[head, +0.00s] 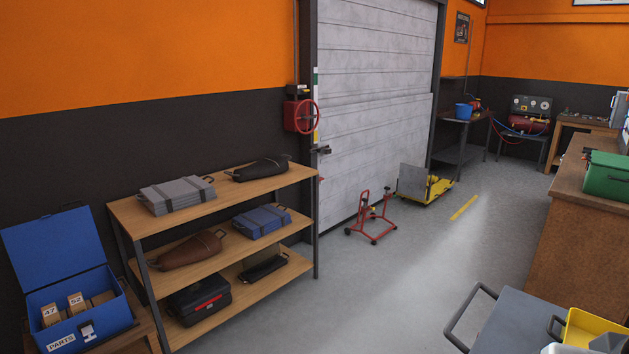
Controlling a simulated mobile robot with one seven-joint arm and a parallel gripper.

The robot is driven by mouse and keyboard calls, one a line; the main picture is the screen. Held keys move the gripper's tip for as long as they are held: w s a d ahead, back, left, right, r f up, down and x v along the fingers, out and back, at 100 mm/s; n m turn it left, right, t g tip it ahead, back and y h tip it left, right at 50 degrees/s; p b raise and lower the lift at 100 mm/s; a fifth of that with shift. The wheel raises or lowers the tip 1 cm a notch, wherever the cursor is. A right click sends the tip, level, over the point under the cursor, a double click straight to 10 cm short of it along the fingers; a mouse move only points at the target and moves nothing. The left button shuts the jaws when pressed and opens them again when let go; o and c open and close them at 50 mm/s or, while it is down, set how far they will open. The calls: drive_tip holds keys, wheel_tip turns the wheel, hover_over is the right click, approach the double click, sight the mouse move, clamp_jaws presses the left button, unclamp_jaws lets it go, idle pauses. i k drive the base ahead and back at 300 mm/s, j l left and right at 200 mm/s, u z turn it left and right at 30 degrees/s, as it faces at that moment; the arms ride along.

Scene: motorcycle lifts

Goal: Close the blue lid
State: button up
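The blue lid (54,249) stands raised and leans back at the far left, near the dark lower wall. It belongs to a blue box (104,322) labelled PARTS, which is open below it. The box has a silver latch (88,331) on its front and a dark handle on the lid's top edge. Inside the box are wooden blocks, two of them with tags 47 and 52. The box rests on a wooden surface (127,343) cut off by the bottom edge. My gripper is not recognisable in this view.
A wooden shelf (298,178) with several cases and bags stands just right of the box. A grey trolley (512,327) with a yellow tray (595,328) is at bottom right. A red stand (372,220) is near the shutter. The middle floor is clear.

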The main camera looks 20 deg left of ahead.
sight(48, 249)
drive_tip(key=u, duration=1.85)
drive_tip(key=i+l+u, duration=0.1)
drive_tip(key=i+u, duration=0.2)
drive_tip(key=u, duration=0.2)
drive_tip(key=i+l+u, duration=0.2)
drive_tip(key=u, duration=0.25)
drive_tip(key=i+l, duration=1)
drive_tip(key=i, duration=0.35)
drive_tip(key=i+l+z, duration=0.15)
drive_tip(key=i, duration=0.25)
drive_tip(key=i+j+z, duration=0.15)
drive_tip(key=i+j, duration=0.15)
drive_tip(key=i, duration=0.3)
drive_tip(key=i+j+z, duration=0.2)
drive_tip(key=i+j, duration=0.2)
drive_tip(key=i, duration=0.15)
